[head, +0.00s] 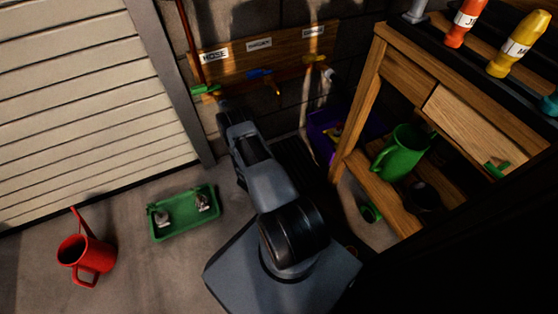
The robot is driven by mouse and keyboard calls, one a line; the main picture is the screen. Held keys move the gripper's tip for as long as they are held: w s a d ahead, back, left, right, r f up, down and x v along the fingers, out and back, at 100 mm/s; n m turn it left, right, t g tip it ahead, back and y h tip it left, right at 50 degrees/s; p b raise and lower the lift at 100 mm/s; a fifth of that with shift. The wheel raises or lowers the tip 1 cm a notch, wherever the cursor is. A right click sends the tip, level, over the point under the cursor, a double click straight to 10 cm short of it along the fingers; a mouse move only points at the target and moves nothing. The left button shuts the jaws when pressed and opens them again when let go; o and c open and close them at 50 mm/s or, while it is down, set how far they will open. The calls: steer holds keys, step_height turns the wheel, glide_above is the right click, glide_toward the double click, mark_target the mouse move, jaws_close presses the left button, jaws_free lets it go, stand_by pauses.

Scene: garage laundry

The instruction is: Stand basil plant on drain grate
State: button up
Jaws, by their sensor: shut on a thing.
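My arm rises from the lower middle of the head view and reaches toward the back wall. Its far end is dark, and I cannot make out my gripper or its fingers there. I cannot pick out the basil plant in this view; it may be hidden behind my arm. A dark, striped patch of floor (292,160) shows just right of my arm, by the wall. It may be the drain grate, but shadow and my arm cover much of it.
A red watering can (80,256) and a green tray (184,228) with small metallic items stand on the floor at left. A wooden shelf unit (362,100) at right holds a green jug (399,153). A purple bin (325,132) stands by the wall.

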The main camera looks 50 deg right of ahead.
step_height(320, 180, down, 3)
steer(key=shift+d+f+b, duration=0.1)
steer(key=shift+f+b, duration=0.1)
steer(key=shift+b, duration=0.9)
steer(key=shift+r, duration=0.1)
steer(key=o, duration=1.4)
